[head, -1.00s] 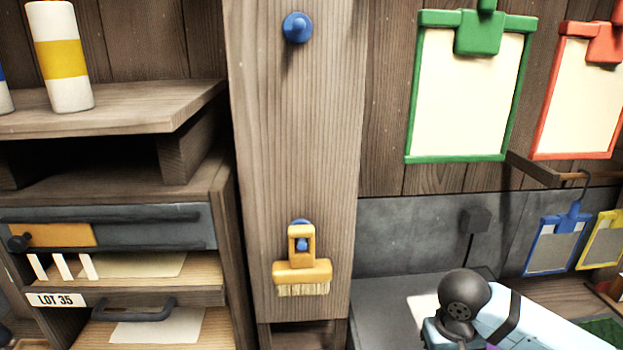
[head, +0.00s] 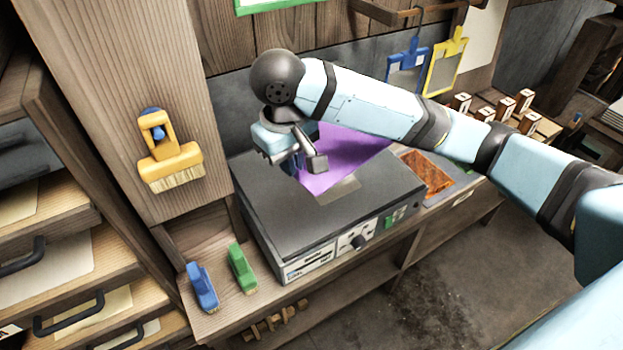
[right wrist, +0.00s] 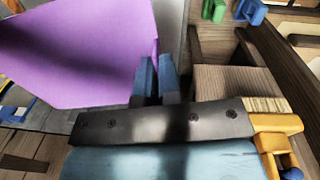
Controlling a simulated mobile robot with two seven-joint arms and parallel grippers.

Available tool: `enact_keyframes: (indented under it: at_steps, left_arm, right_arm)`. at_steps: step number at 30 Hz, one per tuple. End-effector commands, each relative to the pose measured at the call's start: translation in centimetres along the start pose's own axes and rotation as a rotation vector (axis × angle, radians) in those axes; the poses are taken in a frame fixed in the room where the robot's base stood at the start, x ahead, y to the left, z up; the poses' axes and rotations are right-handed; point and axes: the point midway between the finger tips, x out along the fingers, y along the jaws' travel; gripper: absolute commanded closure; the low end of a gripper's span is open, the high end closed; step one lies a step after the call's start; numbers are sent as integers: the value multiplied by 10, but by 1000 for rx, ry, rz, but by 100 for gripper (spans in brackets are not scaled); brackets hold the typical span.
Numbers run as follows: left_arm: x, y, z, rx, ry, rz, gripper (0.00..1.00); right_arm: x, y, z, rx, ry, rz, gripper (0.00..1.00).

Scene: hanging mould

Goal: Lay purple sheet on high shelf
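The purple sheet (head: 345,155) is at the right gripper, over the dark top of the box-shaped machine (head: 290,215). The sheet fills much of the upper left of the right wrist view (right wrist: 80,50). My right gripper (head: 300,168) points down over the machine. In the right wrist view its two blue fingers (right wrist: 156,82) are close together, with the sheet's edge between them. My arm hides part of the sheet. My left gripper is not in view. No high shelf shows clearly now.
A yellow brush (head: 168,155) hangs on the wooden post (head: 95,90). Blue (head: 202,287) and green (head: 242,268) tools lie on the bench left of the machine. Drawers with papers (head: 50,265) are at the left. Blue (head: 408,68) and yellow (head: 446,62) clipboards hang behind my arm.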

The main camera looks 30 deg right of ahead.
Motion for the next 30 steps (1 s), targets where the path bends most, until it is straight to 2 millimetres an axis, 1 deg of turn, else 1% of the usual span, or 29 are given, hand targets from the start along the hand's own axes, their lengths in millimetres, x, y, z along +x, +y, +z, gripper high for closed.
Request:
enact_keyframes:
  at_steps: [1, 3, 9, 12, 15, 19, 21, 23, 26, 27, 29, 30]
  left_arm:
    - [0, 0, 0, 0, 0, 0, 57]
    - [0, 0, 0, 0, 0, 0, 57]
    - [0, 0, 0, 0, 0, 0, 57]
    - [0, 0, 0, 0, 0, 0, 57]
    - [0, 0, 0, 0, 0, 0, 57]
    - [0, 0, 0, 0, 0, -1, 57]
    - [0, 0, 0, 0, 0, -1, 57]
    - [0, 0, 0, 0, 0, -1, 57]
    - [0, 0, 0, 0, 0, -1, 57]
    - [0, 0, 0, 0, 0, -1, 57]
    - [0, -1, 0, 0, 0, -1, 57]
    - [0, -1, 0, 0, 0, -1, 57]
  right_arm:
    - [-13, -4, -4, -20, 7, 4, 100]
    - [-28, -12, -8, -50, 10, 3, 100]
    - [-63, -29, -17, -122, 13, 3, 100]
    - [-75, -34, -20, -147, 13, 2, 100]
    - [-82, -38, -22, -162, 14, 2, 100]
    - [-83, -39, -22, -166, 12, 1, 100]
    - [-76, -36, -22, -153, 10, -2, 100]
    - [-63, -30, -21, -126, 4, -6, 100]
    - [-28, -14, -17, -53, -5, -15, 100]
    - [-11, -6, -14, -17, -9, -17, 100]
    - [15, 6, -8, 35, -13, -19, 100]
    - [31, 14, -4, 70, -15, -19, 100]
